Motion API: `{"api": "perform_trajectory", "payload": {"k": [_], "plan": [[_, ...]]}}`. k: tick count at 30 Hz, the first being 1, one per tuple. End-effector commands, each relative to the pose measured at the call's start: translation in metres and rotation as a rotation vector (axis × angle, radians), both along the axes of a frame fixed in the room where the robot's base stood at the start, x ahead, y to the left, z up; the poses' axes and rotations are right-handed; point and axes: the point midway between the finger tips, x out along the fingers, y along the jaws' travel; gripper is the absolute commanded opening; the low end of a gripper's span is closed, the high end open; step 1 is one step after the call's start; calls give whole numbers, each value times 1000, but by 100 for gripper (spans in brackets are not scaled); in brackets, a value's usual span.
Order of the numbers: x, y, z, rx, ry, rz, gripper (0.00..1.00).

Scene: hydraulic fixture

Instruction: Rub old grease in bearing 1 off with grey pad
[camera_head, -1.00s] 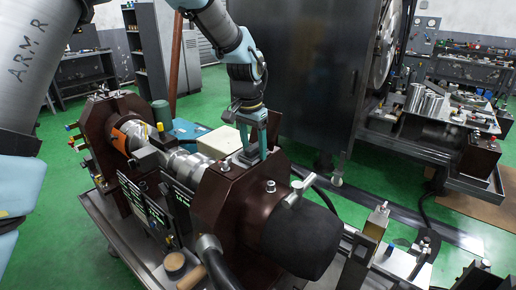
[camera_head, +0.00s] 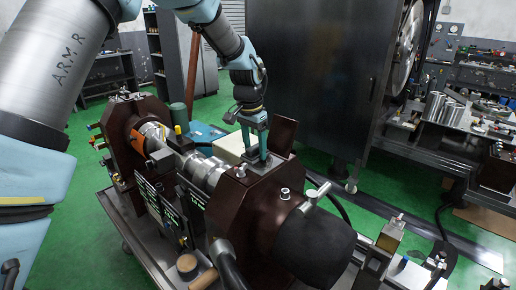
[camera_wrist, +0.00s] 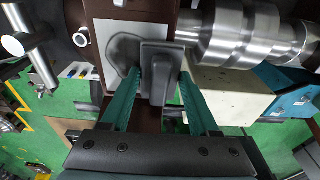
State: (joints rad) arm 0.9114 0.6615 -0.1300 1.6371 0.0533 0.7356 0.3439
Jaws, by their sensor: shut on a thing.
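My gripper (camera_head: 257,150) is above the near brown bearing housing (camera_head: 240,208), its teal fingers pointing down. In the wrist view my gripper (camera_wrist: 162,88) is shut on the grey pad (camera_wrist: 157,62), a dark rounded block. The pad lies over a pale square face (camera_wrist: 105,72) on the housing, at its right part. A dark grey grease smear (camera_wrist: 122,48) shows on this face just left of the pad. The pad hides the face beneath it, and I cannot tell how firmly it touches. No label marks which bearing is number 1.
A bright metal shaft (camera_wrist: 245,35) runs from the housing to a second brown housing (camera_head: 125,125). A brown plate (camera_head: 282,136) stands up beside my gripper. A black rounded cover (camera_head: 315,243) and a wooden-handled tool (camera_head: 203,279) are near the front.

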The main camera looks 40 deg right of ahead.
Motion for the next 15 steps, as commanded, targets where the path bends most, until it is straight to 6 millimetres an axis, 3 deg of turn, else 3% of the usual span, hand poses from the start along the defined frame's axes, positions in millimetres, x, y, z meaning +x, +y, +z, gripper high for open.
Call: {"api": "perform_trajectory", "payload": {"k": [15], "plan": [[-35,-6,-2,0,1,-1,0]]}}
